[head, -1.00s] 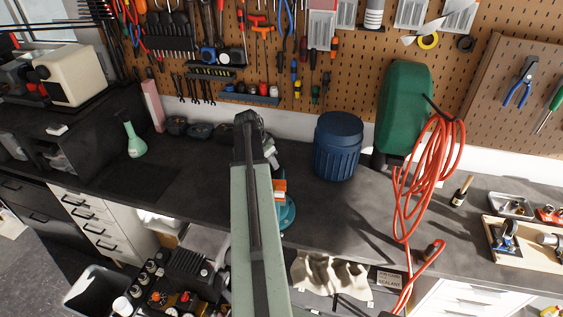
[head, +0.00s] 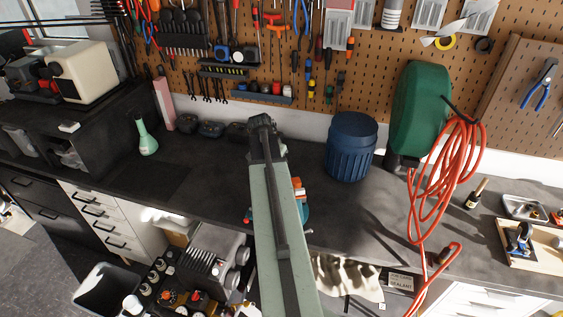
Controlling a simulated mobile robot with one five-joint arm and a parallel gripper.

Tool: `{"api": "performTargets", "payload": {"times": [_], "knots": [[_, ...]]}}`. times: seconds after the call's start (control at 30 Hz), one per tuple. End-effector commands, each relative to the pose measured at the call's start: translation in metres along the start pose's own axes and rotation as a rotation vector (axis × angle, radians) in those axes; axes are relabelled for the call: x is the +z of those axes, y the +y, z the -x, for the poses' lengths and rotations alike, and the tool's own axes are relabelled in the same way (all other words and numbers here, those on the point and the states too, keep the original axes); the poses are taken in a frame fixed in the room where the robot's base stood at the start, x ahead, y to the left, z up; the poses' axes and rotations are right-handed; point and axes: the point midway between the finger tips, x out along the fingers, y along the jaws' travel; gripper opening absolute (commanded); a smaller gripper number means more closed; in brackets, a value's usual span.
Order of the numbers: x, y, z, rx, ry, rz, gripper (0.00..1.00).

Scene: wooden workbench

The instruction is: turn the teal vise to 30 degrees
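The teal vise (head: 305,214) stands on the dark benchtop and is mostly hidden behind my arm. A teal edge of it and an orange part (head: 298,190) show to the right of the arm, and a small teal and red bit shows to the left. My arm reaches up the middle of the view over the vise. The fingers of my gripper are hidden behind the end of the arm, so I cannot tell whether they are open or shut, or whether they touch the vise. The vise's angle cannot be read.
A dark blue ribbed canister (head: 351,147) and a green hose reel (head: 420,108) with an orange hose (head: 438,180) stand right of the arm. A green flask (head: 146,138) stands at left. The benchtop (head: 205,180) left of the arm is clear.

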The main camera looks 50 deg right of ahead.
Motion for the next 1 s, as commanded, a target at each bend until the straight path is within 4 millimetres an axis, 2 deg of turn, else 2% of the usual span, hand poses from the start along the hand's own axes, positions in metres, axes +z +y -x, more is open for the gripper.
{"api": "performTargets", "payload": {"times": [0.5,0.53,0.6,0.87,1.0], "knots": [[0.011,-0.014,0.004,-0.013,0.0,0.031,0.0],[0.011,-0.014,0.005,-0.013,0.0,0.031,0.35],[0.011,-0.015,0.005,-0.013,0.0,0.032,0.48],[0.011,-0.015,0.005,-0.012,0.0,0.032,0.48],[0.011,-0.014,0.012,-0.012,0.0,0.032,0.48]]}}
